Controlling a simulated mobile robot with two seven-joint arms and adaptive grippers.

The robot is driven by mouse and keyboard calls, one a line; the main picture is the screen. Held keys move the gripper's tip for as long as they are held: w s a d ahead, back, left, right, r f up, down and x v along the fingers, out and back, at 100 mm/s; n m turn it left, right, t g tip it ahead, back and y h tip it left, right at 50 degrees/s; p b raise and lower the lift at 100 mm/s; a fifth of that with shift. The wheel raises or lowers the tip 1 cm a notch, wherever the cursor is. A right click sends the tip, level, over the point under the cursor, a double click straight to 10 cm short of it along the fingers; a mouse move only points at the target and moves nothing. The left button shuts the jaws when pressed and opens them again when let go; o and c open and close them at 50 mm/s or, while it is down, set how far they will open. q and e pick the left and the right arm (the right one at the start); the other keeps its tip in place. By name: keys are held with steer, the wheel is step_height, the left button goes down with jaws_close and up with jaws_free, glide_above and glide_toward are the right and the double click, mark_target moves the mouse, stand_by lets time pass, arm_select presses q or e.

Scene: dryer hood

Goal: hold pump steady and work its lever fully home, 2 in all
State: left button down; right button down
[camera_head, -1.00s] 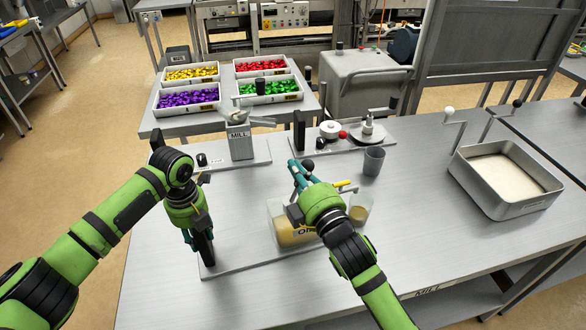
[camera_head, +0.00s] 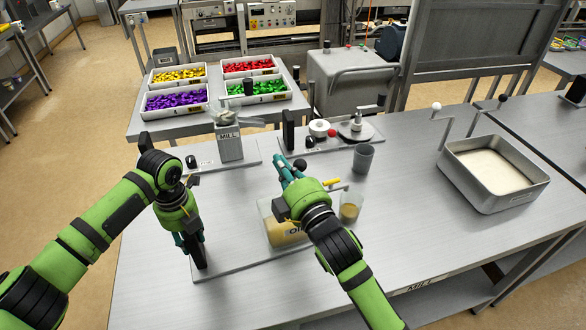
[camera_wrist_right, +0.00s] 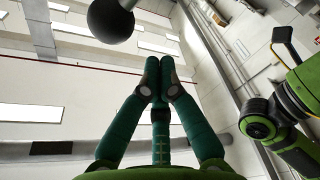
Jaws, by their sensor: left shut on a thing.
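The pump has a clear tank of yellow oil (camera_head: 281,233) on a flat base plate (camera_head: 228,263). A dark upright grip (camera_head: 200,256) rises from the plate's left end. My left gripper (camera_head: 190,240) points down and is shut on this grip; its fingers are partly hidden. A black ball knob (camera_head: 300,165), apparently the lever's, is beside my right gripper (camera_head: 281,166). In the right wrist view the knob (camera_wrist_right: 110,20) is left of the fingertips (camera_wrist_right: 160,62), which meet with nothing seen between them. My right arm hides most of the lever and part of the tank.
A small cup with yellow liquid (camera_head: 350,209) stands right of the tank. A grey cup (camera_head: 363,158), the mill (camera_head: 230,143) and a plate with small fittings (camera_head: 335,138) are behind. A metal tray of pale material (camera_head: 492,172) is at right.

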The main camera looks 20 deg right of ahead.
arm_select(q)
steer(key=shift+s+f, duration=0.2)
steer(key=shift+f, duration=0.1)
arm_select(e)
steer(key=r+v, duration=0.1)
steer(key=v, duration=0.8)
steer(key=shift+s+a+f, duration=0.2)
steer(key=shift+s+a, duration=0.1)
steer(key=shift+s, duration=0.15)
arm_select(q)
steer(key=c, duration=1)
jaws_free()
steer(key=shift+c, duration=0.2)
steer(key=o, duration=0.3)
steer(key=shift+w, duration=0.25)
arm_select(e)
steer(key=shift+w, duration=0.2)
arm_select(q)
steer(key=shift+r, duration=0.1)
step_height(320, 180, up, 12)
arm_select(e)
steer(key=shift+s, duration=0.1)
steer(key=shift+f, duration=0.1)
